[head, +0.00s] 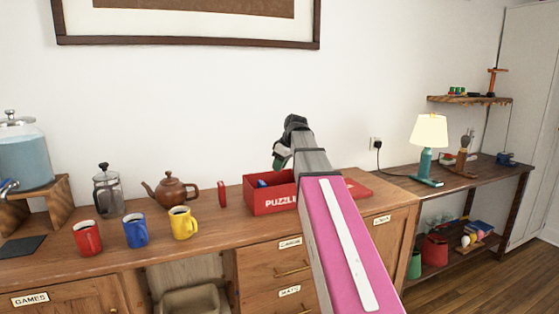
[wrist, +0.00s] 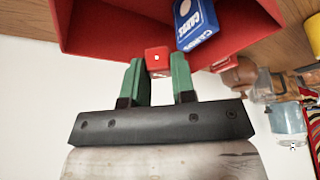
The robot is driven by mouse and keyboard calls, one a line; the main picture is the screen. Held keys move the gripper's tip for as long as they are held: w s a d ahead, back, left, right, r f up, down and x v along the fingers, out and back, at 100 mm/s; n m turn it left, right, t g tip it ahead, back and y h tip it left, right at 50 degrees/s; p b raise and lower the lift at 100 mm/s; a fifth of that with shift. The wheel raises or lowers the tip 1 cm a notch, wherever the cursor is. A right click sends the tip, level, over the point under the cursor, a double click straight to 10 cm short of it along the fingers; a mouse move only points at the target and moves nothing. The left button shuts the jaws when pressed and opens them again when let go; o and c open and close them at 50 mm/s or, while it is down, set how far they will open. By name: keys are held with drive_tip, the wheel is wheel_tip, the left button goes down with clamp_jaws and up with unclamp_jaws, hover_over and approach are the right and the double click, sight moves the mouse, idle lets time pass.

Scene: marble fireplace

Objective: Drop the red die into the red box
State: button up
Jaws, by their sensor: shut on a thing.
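My gripper (head: 279,160) is above the red box (head: 270,206) in the head view, which has white lettering starting "PUZZL" on its front. In the wrist view my gripper (wrist: 157,82) has its green fingers shut on the red die (wrist: 157,58), a small red cube with a pale pip. The die shows against the near edge of the red box's open inside (wrist: 110,28). A blue card pack (wrist: 195,22) lies in the box, and its blue top also shows in the head view (head: 262,183). The die is hidden in the head view.
Left of the box on the wooden sideboard stand a thin red upright object (head: 221,194), a brown teapot (head: 171,190), a yellow mug (head: 183,223), a blue mug (head: 135,230), a red mug (head: 87,238) and a glass press (head: 107,192). A lamp (head: 427,145) stands right.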

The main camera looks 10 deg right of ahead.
drive_tip(key=shift+f, duration=1.35)
drive_tip(key=o, duration=1)
drive_tip(key=v, duration=1)
drive_tip(key=shift+s+d+r, duration=0.1)
drive_tip(key=shift+d+r, duration=0.05)
drive_tip(key=shift+r, duration=0.2)
